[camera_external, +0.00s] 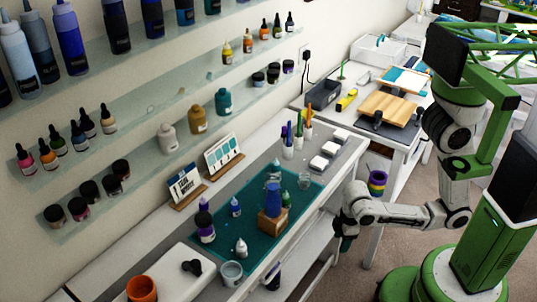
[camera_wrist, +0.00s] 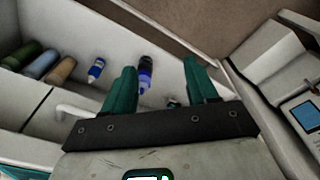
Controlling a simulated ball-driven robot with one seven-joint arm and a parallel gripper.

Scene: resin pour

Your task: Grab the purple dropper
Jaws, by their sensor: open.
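A small purple bottle with a dark cap (camera_external: 206,230) stands at the left end of the teal mat (camera_external: 250,254) on the bench; it looks like the purple dropper. My gripper (camera_external: 342,244) hangs off the bench's right front side, well apart from that bottle. In the wrist view its two teal fingers (camera_wrist: 160,68) are spread with nothing held between them. Beyond the fingers is a blue-violet bottle with a dark top (camera_wrist: 145,74) in a pale shelf or drawer space. I cannot tell whether it is a dropper.
A blue bottle (camera_external: 273,198) is by a wooden block (camera_external: 272,225) on the mat. A small blue bottle (camera_external: 235,207), white bottle (camera_external: 241,248) and clear cup (camera_external: 232,273) stand nearby. Several bottles, including a tan one (camera_wrist: 61,70), lie left in the wrist view.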

